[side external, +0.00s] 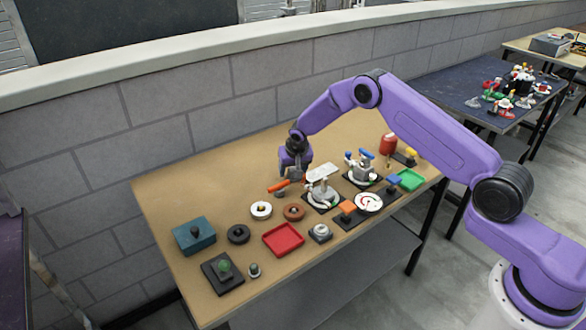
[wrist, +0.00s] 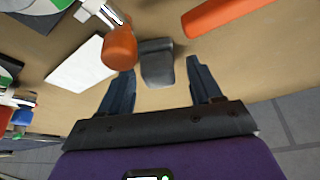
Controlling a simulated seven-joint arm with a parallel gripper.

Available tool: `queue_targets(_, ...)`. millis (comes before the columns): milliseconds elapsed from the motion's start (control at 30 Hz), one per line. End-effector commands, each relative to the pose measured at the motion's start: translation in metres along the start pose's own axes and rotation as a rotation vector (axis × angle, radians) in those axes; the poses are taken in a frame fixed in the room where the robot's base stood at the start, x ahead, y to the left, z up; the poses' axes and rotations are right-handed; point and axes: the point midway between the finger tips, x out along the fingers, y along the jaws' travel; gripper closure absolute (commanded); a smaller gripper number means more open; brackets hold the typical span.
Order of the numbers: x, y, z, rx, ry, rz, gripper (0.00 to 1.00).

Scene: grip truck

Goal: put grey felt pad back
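In the wrist view a small dark grey piece (wrist: 157,64) with a rounded end lies on the tan table; it looks like the grey felt pad, though its material is hard to tell. My gripper (wrist: 161,68) is open, its two blue fingers apart on either side of the near end of the piece. I see no finger touching it. In the side external view my gripper (side external: 293,175) is low over the back of the table, left of a clamp fixture (side external: 323,192). What lies under it is mostly hidden there.
An orange bar (wrist: 228,14) lies to the right of the grey piece; an orange-tipped clamp handle (wrist: 120,48) is close on its left. A white plate (wrist: 80,66) is farther left. A red tray (side external: 283,240), teal box (side external: 194,236) and several small parts occupy the table front.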

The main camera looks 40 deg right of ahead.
Motion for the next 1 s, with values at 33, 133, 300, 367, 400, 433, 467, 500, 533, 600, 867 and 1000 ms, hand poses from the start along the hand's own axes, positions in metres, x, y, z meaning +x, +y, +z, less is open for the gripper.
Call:
queue_targets(33,0.000,0.000,0.000,0.000,0.000,0.000,0.37)
queue_targets(133,0.000,0.000,0.000,0.000,0.000,0.000,0.37)
queue_targets(300,-0.003,0.000,-0.001,0.001,0.000,0.000,0.37)
queue_targets(367,-0.007,0.000,-0.002,0.001,0.001,-0.001,0.37)
queue_targets(400,-0.011,-0.001,-0.002,0.000,0.001,-0.001,0.37)
queue_targets(433,-0.014,-0.001,-0.002,0.000,0.001,-0.001,0.37)
queue_targets(467,-0.018,-0.001,-0.002,0.000,0.001,-0.001,0.37)
queue_targets(500,-0.024,-0.001,-0.002,0.000,0.001,-0.001,0.37)
queue_targets(533,-0.028,-0.001,-0.002,0.000,0.002,-0.001,0.37)
queue_targets(600,-0.040,-0.001,-0.002,0.000,0.002,-0.002,0.37)
queue_targets(867,-0.085,-0.001,-0.002,0.000,0.002,-0.002,0.37)
queue_targets(1000,-0.104,0.000,-0.002,0.000,0.001,-0.001,0.37)
